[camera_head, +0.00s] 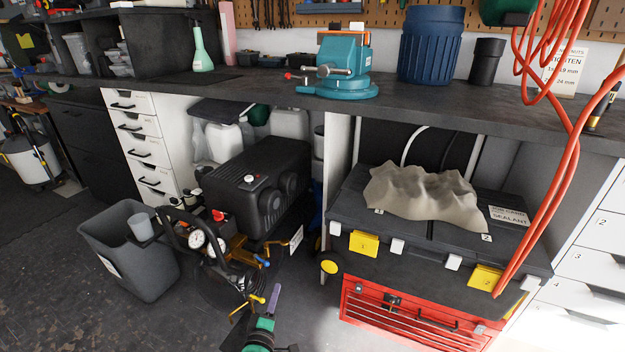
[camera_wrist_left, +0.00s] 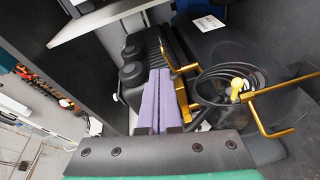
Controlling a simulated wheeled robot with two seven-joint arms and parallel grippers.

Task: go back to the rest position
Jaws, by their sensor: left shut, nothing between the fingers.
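My left gripper (camera_head: 274,293) shows at the bottom middle of the head view, green and black with purple fingers. It points up the picture, low in front of the workbench (camera_head: 240,82), and is below the black compressor (camera_head: 258,190) in the picture. In the left wrist view its two purple fingers (camera_wrist_left: 159,90) lie side by side, shut with nothing between them. My right gripper is in neither view.
A gold-coloured handle and black coiled hose (camera_wrist_left: 215,85) are close to the fingers in the wrist view. A grey bin (camera_head: 130,255) stands left. A black case (camera_head: 400,255) on a red toolbox (camera_head: 410,318) is right. Orange hoses (camera_head: 565,170) hang at far right.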

